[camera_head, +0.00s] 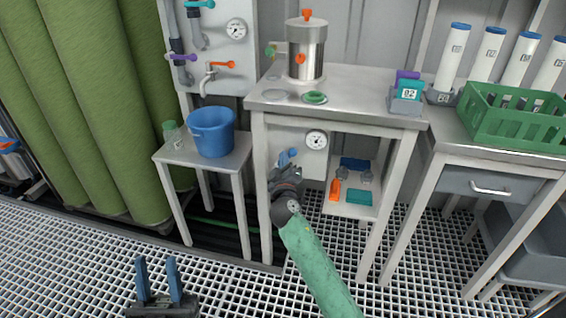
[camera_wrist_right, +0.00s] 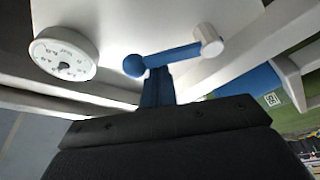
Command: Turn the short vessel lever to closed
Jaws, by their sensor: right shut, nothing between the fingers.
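A blue lever (camera_wrist_right: 172,56) with a ball at one end and a pale round cap at the other shows in the right wrist view, in front of a white panel. In the head view a blue lever (camera_head: 286,157) is on the panel under the steel table, left of a gauge. My right gripper (camera_wrist_right: 157,88) is shut and empty, its blue fingertips close below the lever near the ball; I cannot tell if they touch. In the head view my right gripper (camera_head: 284,172) is largely hidden by its own wrist. My left gripper (camera_head: 157,275) is open and empty, low over the floor.
A steel vessel (camera_head: 305,48) with orange knobs stands on the table (camera_head: 345,95). A gauge (camera_head: 316,140) is beside the lever. A table leg (camera_head: 262,190) stands close left of my right arm. A blue bucket (camera_head: 211,132) and green crate (camera_head: 520,120) flank the table.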

